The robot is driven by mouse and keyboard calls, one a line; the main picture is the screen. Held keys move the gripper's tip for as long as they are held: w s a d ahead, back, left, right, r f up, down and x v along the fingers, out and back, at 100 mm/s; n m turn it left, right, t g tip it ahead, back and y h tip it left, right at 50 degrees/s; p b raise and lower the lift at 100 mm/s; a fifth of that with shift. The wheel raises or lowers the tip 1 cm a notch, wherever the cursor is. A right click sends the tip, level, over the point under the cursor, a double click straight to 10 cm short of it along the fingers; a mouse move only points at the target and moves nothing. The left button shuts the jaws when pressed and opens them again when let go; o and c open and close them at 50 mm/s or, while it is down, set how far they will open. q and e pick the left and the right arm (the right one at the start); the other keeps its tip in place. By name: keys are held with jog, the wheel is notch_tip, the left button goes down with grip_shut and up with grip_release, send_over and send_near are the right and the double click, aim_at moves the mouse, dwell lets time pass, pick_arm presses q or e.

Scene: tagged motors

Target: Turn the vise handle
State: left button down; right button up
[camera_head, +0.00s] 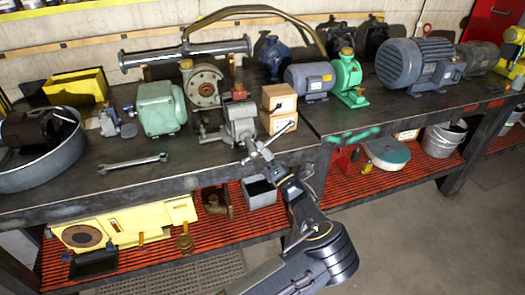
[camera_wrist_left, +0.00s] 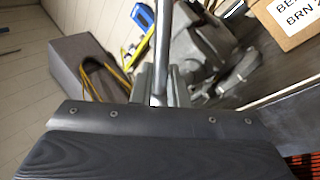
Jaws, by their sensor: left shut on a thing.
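The grey bench vise (camera_head: 240,122) stands at the front edge of the workbench, with a red item on its top. Its handle (camera_head: 283,131) is a thin metal bar, tilted up to the right in the head view. My left gripper (camera_head: 268,160) reaches up from below to the front of the vise. In the left wrist view the handle (camera_wrist_left: 164,45) is a shiny rod running up from between the fingers of my left gripper (camera_wrist_left: 160,88), which is shut on it. The vise body (camera_wrist_left: 208,45) shows behind it. The fingers hide the gripped part of the bar.
Two stacked cardboard boxes (camera_head: 279,108) stand close to the right of the vise. A green motor (camera_head: 160,107) and a wrench (camera_head: 132,163) are to the left. A blue-grey motor (camera_head: 308,80) stands behind the boxes. Below is a red lower shelf (camera_head: 225,232) with a grey bin (camera_head: 259,193).

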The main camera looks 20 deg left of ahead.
pick_arm(q)
jog(key=shift+d+f+m+t+h, duration=0.15)
jog(key=shift+m+t, duration=0.25)
jog(key=shift+m, duration=0.3)
jog(key=shift+d+f+m+t+h, duration=0.15)
jog(key=shift+m+t, duration=0.25)
jog(key=shift+m, duration=0.3)
jog(key=shift+r+m, duration=0.1)
jog(key=shift+m, duration=0.2)
jog(key=c, duration=1.6)
grip_release()
jog(key=shift+r, duration=0.15)
jog(key=shift+o, duration=0.4)
jog(key=shift+s+d+r, duration=0.1)
jog(key=shift+s+d, duration=0.05)
jog(key=shift+s, duration=0.05)
jog(key=b+v, duration=0.2)
jog(key=v, duration=0.5)
jog(key=shift+s+f, duration=0.15)
jog(key=shift+f, duration=0.25)
